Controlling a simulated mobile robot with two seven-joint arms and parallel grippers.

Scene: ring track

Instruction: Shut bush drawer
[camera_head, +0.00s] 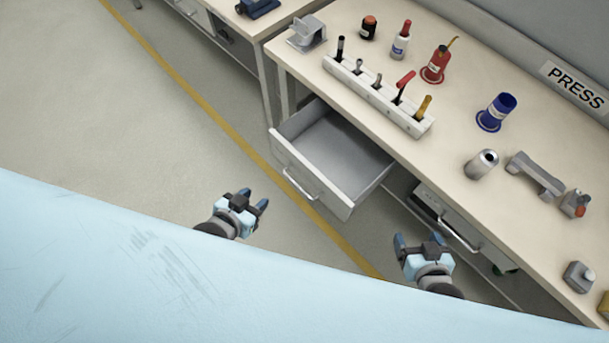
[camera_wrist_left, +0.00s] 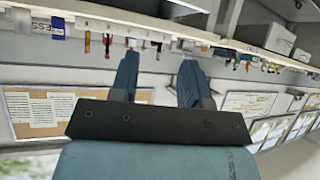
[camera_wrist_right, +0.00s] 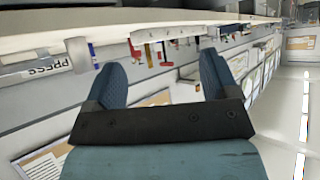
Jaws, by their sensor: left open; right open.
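The drawer (camera_head: 340,150) under the workbench is pulled out and looks empty inside. Its grey front has a bar handle (camera_head: 300,186) and faces the lower left. My left gripper (camera_head: 256,199) is open and empty, below and to the left of the drawer front, apart from it. My right gripper (camera_head: 420,241) is open and empty, below and to the right of the drawer, near a second, closed drawer (camera_head: 450,223) with its own handle. Both wrist views show open fingers with nothing between them, in the left (camera_wrist_left: 157,75) and the right (camera_wrist_right: 158,78).
The workbench top (camera_head: 440,160) carries a tool rack (camera_head: 375,97), a red oil can (camera_head: 436,65), a blue container (camera_head: 497,112), a metal cylinder (camera_head: 481,164) and grey parts. Another bench stands at the upper left. The floor left of the drawer is clear, with a yellow line (camera_head: 215,108).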

